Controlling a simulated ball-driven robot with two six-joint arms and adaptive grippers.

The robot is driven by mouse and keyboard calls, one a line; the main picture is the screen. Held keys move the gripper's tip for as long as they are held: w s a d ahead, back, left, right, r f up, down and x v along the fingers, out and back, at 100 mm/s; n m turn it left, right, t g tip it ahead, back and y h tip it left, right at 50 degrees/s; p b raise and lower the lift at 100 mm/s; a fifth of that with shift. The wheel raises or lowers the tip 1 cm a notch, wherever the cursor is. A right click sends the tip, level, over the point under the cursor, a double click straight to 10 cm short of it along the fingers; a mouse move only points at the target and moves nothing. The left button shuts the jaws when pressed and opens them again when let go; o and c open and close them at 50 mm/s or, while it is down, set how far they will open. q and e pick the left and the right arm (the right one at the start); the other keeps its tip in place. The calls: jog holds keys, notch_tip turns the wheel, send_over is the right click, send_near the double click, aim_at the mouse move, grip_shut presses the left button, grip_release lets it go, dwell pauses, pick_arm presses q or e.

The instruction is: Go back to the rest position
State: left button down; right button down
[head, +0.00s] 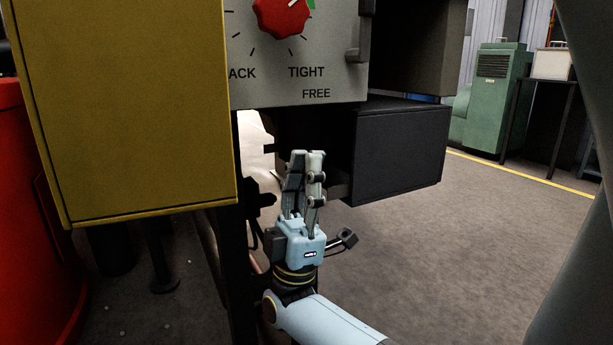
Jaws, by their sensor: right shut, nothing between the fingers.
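My right gripper (305,158) is in the lower middle of the head view, fingers pointing up. Its fingers are shut together with nothing between them. It is below the grey control panel (340,85) and in front of the black box (400,155), apart from the red knob (282,16) above it. The knob is cut off by the top edge of the view. My left gripper does not show.
A yellow cabinet (130,110) fills the upper left, close to my right gripper. A red drum-like body (30,220) stands at the far left. A green machine (492,95) stands at the back right. Open floor (460,250) lies to the right, with a yellow line.

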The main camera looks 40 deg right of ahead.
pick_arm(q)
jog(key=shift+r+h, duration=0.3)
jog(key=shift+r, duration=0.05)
